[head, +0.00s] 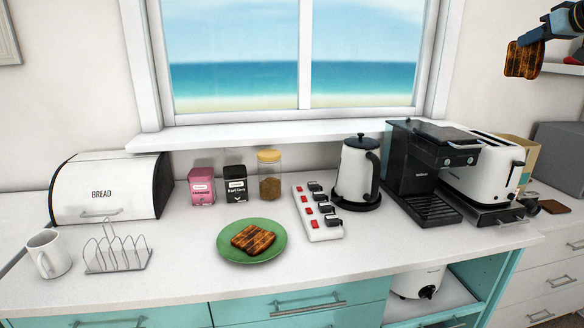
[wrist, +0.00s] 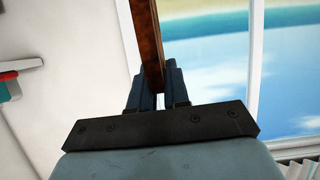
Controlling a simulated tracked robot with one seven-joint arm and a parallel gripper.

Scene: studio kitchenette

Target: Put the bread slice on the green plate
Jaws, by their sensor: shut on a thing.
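A browned, dark-striped bread slice (head: 523,60) is held up in the air at the top right of the head view. My gripper (head: 537,36) is shut on it, and its two dark blue fingers show in the wrist view (wrist: 156,85). There the held slice (wrist: 149,38) appears edge-on between the fingers. The green plate (head: 281,239) lies on the white counter in front of the window. A second browned bread slice (head: 253,240) lies flat on the plate. The held slice is far to the right of the plate and well above it.
A power strip (head: 317,214), kettle (head: 355,172), coffee machine (head: 424,175) and toaster (head: 484,168) stand right of the plate. A toast rack (head: 117,252), mug (head: 48,254) and bread bin (head: 103,185) stand left. Canisters and a jar (head: 270,177) stand behind.

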